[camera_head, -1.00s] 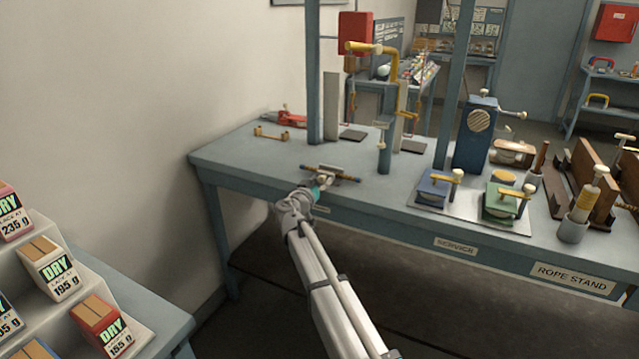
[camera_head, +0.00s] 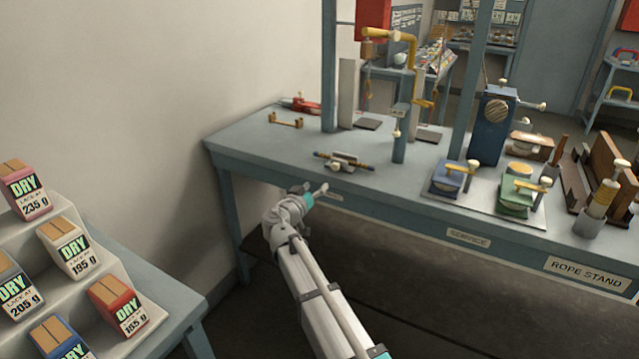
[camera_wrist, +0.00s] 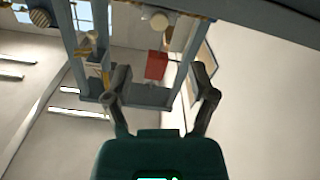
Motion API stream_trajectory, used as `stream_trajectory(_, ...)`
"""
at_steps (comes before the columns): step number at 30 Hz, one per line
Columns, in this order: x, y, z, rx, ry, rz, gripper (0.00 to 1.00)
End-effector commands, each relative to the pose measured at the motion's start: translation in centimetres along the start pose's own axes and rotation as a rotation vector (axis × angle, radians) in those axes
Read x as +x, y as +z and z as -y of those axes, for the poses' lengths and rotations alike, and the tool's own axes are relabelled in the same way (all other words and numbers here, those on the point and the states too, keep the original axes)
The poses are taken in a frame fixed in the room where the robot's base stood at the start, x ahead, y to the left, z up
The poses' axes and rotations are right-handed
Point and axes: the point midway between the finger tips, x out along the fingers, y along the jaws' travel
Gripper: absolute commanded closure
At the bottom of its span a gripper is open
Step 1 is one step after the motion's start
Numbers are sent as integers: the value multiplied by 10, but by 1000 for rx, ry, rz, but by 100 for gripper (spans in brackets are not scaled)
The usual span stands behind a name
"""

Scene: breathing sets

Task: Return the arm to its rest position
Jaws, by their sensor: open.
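My gripper (camera_head: 316,190) is at the end of my white and grey arm, in front of the bench's front edge in the head view. The bench (camera_head: 250,150) is a blue-grey table. A small rod-shaped fitting (camera_head: 343,162) with a pale knob lies on the bench top, beyond the gripper and apart from it. In the wrist view the two dark fingers of my gripper (camera_wrist: 162,100) are spread wide with nothing between them. That view looks toward the frame posts and a red box (camera_wrist: 156,66).
A blue device (camera_head: 449,179) and a green device (camera_head: 518,196) stand on a pale plate at the right of the bench. Blue upright posts (camera_head: 329,70) rise from the bench. A stepped rack of DRY boxes (camera_head: 68,245) stands at lower left. Open floor lies between.

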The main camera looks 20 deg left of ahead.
Motion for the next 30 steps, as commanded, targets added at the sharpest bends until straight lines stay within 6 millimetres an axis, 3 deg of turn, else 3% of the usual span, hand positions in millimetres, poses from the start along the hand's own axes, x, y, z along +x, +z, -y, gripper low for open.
stream_trajectory(20,-3,1,-1,0,2,2,27)
stream_trajectory(26,7,14,-25,-10,36,50,27)
stream_trajectory(30,21,37,-64,-28,87,134,27)
